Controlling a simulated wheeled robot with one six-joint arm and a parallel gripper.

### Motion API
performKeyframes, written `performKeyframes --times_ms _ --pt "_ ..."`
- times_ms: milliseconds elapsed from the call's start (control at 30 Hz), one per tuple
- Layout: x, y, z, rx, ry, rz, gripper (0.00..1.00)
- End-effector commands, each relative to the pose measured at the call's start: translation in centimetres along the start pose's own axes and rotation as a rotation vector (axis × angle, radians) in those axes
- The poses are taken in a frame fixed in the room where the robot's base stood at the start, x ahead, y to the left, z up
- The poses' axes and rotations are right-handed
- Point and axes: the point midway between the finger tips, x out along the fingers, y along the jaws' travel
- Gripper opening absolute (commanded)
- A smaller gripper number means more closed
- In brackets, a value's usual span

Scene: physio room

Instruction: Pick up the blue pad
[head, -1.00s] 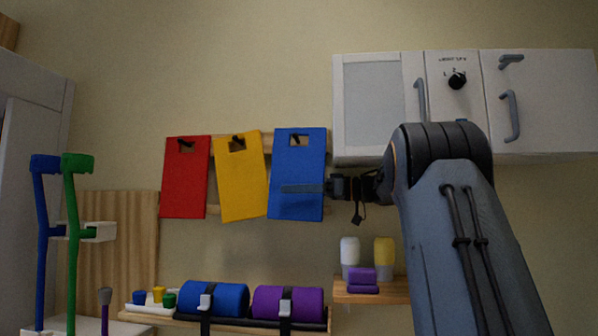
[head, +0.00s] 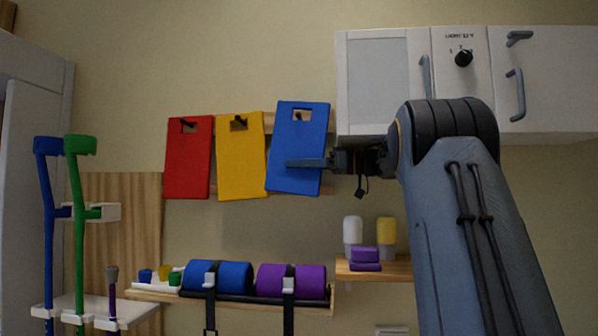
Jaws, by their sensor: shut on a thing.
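The blue pad (head: 300,130) is a flat board with a square hole near its top, in front of the wall rail at the right end of the row of pads. It is tilted, its top leaning right, and the dark peg shows through its hole. My gripper (head: 308,163) reaches in from the right and is shut on the blue pad. One finger lies across the pad's front face; the other finger is hidden behind it.
A yellow pad (head: 240,160) and a red pad (head: 188,160) hang to the left. A white cabinet (head: 376,85) is at the upper right. Below are a shelf with blue (head: 232,276) and purple rolls (head: 305,280), and a small shelf with bottles (head: 353,232). Crutches (head: 75,220) stand left.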

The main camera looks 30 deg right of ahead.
Motion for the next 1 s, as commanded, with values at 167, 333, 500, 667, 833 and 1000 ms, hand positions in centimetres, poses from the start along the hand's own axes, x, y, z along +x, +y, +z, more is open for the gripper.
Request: performKeyframes --times_ms 167,333,500,667,833,1000 --pt "-0.1 -2.1 0.3 0.001 0.0 0.0 0.0" --pt "-0.3 -4.6 0.5 0.0 0.0 0.0 0.0" --pt "-0.6 -7.5 0.8 0.0 0.0 -0.001 0.0" --pt "-0.8 -10.5 1.0 0.0 0.0 -0.001 0.0" --pt "-1.1 -13.7 1.1 -0.001 0.0 0.0 0.0" --pt "-1.3 -16.1 1.3 0.0 0.0 0.001 0.0"
